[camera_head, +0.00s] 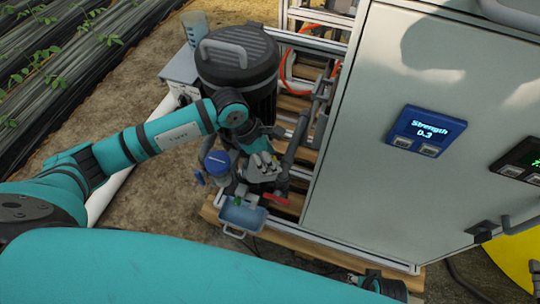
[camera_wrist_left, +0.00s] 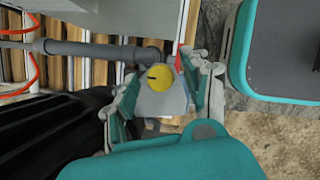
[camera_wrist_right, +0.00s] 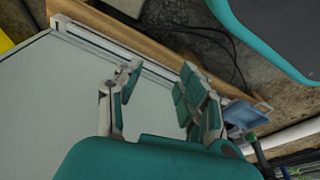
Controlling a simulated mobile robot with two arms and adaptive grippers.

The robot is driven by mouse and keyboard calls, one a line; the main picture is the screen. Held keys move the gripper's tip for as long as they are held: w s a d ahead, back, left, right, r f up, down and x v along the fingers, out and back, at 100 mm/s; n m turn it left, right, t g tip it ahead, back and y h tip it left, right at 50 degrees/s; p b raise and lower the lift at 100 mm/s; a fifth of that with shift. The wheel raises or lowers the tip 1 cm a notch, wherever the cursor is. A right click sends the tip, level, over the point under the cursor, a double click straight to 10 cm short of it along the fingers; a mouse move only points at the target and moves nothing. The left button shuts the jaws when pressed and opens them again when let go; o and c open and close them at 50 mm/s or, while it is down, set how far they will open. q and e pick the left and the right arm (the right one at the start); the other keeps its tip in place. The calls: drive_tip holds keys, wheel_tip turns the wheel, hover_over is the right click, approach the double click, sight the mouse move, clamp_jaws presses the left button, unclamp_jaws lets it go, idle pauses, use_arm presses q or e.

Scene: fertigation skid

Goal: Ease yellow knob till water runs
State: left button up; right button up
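The yellow knob (camera_wrist_left: 160,76) shows in the left wrist view as a small round face with a dark mark, on a grey fitting (camera_wrist_left: 162,100) by a grey pipe. My left gripper (camera_wrist_left: 166,84) is open, one finger on each side of the knob and fitting. I cannot tell whether the fingers touch them. In the head view my left gripper (camera_head: 262,168) covers the knob among the pipework. My right gripper (camera_wrist_right: 157,88) is open and empty by the cabinet's lower edge; it is partly visible at the bottom of the head view (camera_head: 372,280). No running water is visible.
A blue tub (camera_head: 243,216) sits below the pipework beside a red handle (camera_head: 275,199). A blue-capped vessel (camera_head: 218,163) stands left of my left gripper. A black lidded drum (camera_head: 238,60) stands behind.

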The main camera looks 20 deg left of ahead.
use_arm(q)
clamp_jaws()
